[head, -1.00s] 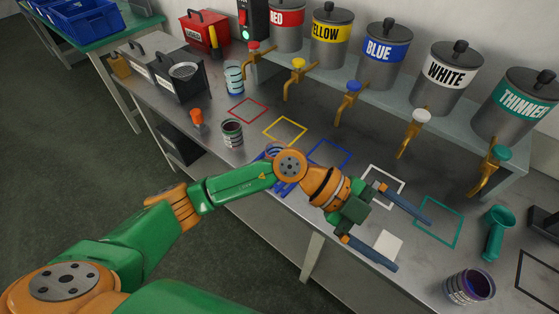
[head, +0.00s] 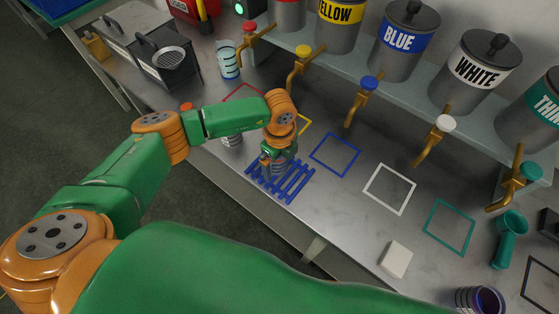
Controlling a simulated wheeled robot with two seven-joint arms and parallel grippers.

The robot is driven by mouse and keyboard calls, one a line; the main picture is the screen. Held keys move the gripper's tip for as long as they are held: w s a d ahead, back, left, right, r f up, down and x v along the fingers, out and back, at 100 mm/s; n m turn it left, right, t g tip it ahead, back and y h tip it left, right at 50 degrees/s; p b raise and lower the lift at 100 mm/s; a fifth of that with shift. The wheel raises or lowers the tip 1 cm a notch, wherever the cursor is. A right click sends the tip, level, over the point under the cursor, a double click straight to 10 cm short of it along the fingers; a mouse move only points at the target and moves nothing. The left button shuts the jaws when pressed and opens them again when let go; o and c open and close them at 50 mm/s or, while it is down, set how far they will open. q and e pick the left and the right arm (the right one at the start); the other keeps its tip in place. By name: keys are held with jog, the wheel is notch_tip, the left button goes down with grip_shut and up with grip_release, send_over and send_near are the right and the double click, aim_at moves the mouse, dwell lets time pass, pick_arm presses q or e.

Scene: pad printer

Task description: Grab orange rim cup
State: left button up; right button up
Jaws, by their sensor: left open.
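My left gripper (head: 270,165) points down over the blue slatted rack (head: 293,186); it is open, but its fingers are small and partly hidden by the wrist. Something greyish shows beside the fingers, too small to identify. A small cup (head: 232,140) stands left of the rack, mostly hidden behind my left arm. I cannot make out an orange rim on either cup. My right gripper is not in view.
A blue-marked beaker (head: 228,62) stands at the upper left, and an orange object (head: 185,106) is partly behind my arm. Paint tanks with taps line the back shelf, including the blue tank (head: 404,38). A white block (head: 397,259) lies near the front edge. The table's middle is mostly clear.

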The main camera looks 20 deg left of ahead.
pick_arm(q)
jog(key=shift+w+a+f, duration=0.15)
jog(key=shift+w+f, duration=0.2)
jog(key=shift+w, duration=0.2)
jog(key=c, duration=0.4)
jog(key=shift+s+r, duration=0.2)
jog(key=shift+s, duration=0.1)
jog(key=c, duration=1)
jog(key=shift+o, duration=0.2)
jog(key=shift+w, duration=0.15)
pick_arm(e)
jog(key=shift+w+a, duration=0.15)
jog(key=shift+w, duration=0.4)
